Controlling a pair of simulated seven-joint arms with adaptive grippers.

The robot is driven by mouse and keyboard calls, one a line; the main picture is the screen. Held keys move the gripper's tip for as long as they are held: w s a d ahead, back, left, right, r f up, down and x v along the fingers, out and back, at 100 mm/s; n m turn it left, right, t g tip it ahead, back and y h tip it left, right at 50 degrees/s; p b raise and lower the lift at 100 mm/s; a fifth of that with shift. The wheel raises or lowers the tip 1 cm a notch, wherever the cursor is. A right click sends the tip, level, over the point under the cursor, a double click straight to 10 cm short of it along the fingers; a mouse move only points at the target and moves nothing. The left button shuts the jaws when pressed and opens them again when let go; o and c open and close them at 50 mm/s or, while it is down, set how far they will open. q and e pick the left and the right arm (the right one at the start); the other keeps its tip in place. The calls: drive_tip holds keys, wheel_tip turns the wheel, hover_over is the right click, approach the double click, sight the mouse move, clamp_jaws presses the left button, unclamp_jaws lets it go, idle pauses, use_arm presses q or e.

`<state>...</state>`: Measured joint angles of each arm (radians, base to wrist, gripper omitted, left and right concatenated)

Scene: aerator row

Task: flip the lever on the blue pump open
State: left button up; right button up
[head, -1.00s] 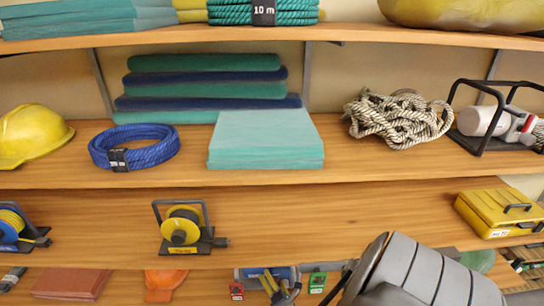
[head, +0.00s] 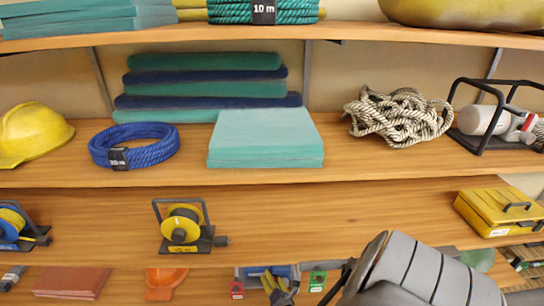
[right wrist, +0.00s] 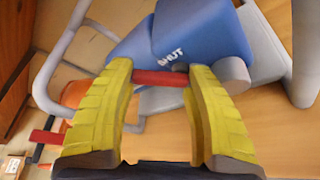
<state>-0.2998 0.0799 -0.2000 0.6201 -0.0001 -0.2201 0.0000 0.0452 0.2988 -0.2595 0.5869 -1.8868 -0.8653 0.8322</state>
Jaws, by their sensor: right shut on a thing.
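The blue pump (head: 290,270) sits on the bottom shelf at the lower middle of the head view, partly hidden by my right gripper. In the right wrist view, its blue body (right wrist: 205,35) fills the top and carries the word SHUT. A red lever (right wrist: 158,79) crosses between the yellow fingertips of my right gripper (right wrist: 160,85), which is shut on it. The gripper also shows small in the head view (head: 275,284). My left gripper is out of view.
A red tag (head: 237,290) and a green tag (head: 317,281) flank the pump. An orange item (head: 165,280) stands to its left. The shelf board (head: 330,225) above carries a yellow reel (head: 182,225). In the wrist view, grey tubing (right wrist: 45,75) runs left of the fingers.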

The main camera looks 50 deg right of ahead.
drive_tip(key=n, duration=0.1)
drive_tip(key=g, duration=0.1)
drive_tip(key=n, duration=0.1)
drive_tip(key=shift+w+a+f+n+h, duration=0.1)
drive_tip(key=shift+w+f+n+h, duration=0.2)
drive_tip(key=shift+h, duration=0.1)
drive_tip(key=shift+f+n+g+h, duration=0.25)
drive_tip(key=shift+n+g, duration=0.25)
drive_tip(key=shift+n, duration=0.2)
drive_tip(key=shift+f+n+g+h, duration=0.1)
drive_tip(key=shift+n+g+h, duration=0.15)
drive_tip(key=shift+n+g, duration=0.35)
drive_tip(key=o, duration=1.2)
drive_tip(key=shift+f, duration=0.1)
drive_tip(key=shift+a, duration=0.1)
drive_tip(key=shift+s, duration=0.1)
